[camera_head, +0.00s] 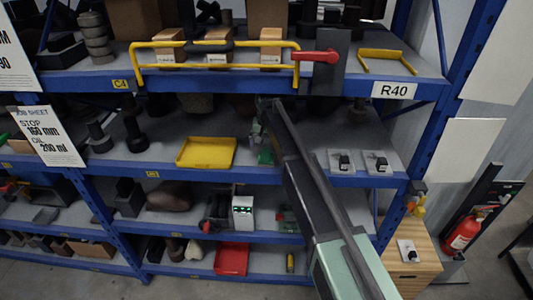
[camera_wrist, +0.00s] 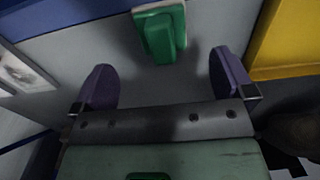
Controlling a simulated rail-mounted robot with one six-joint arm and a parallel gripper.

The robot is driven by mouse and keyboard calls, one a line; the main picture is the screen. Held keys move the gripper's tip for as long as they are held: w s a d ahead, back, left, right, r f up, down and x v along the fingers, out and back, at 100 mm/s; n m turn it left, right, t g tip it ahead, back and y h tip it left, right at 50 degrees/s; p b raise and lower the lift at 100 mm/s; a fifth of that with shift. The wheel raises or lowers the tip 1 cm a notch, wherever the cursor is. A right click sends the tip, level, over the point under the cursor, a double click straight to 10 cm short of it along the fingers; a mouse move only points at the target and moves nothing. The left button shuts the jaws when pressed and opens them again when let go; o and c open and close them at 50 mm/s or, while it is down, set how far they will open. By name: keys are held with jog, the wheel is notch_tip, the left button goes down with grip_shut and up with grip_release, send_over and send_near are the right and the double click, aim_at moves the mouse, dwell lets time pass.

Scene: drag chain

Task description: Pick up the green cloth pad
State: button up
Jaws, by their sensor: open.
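A small green item, which looks like the green cloth pad (camera_head: 266,156), lies on the grey middle shelf, to the right of the yellow tray. In the wrist view the green pad (camera_wrist: 161,32) is at the top centre, with a raised darker green part. My gripper (camera_wrist: 161,70) is open and empty, its two purple fingers wide apart. The pad is ahead of the fingertips, roughly centred between them, and not touched. In the head view my arm reaches in from the lower right and partly hides the gripper and the shelf around the pad.
A yellow tray (camera_head: 206,152) lies beside the pad; it also shows in the wrist view (camera_wrist: 292,40). White cards with small black parts (camera_head: 341,161) lie to the right. The blue shelf edge (camera_head: 345,181) runs in front, and the upper shelf (camera_head: 230,82) is above.

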aim_at(266, 153)
notch_tip(266, 153, down, 8)
jog(key=b, duration=0.7)
jog(key=shift+s+a, duration=0.1)
jog(key=shift+r, duration=0.35)
jog(key=shift+c, duration=0.2)
jog(key=c, duration=1.1)
jog(key=shift+o, duration=0.2)
jog(key=shift+r+p, duration=0.75)
jog(key=shift+p, duration=0.05)
notch_tip(266, 153, up, 2)
jog(key=shift+r+p, duration=0.1)
jog(key=shift+p, duration=0.95)
jog(key=s, duration=1.8)
